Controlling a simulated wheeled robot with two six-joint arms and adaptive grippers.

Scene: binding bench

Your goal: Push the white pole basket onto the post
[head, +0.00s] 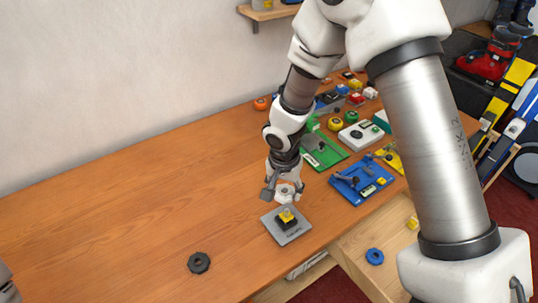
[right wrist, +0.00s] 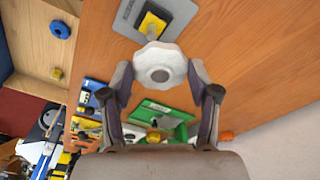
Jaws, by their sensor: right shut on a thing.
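The post stands on a grey plate (head: 298,234) with a black and yellow base (head: 286,214); the post itself is hard to make out. The held basket (head: 289,191) is above and slightly behind the plate, apart from it in the head view. A small piece of my left arm's end shows at the left edge; its fingers cannot be made out.
A black ring (head: 199,262) lies on the bench at the front. Blue (head: 360,183) and green (head: 326,152) boards with parts lie to the right. A blue ring (head: 374,256) is on a lower wooden surface. The bench's left side is clear.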

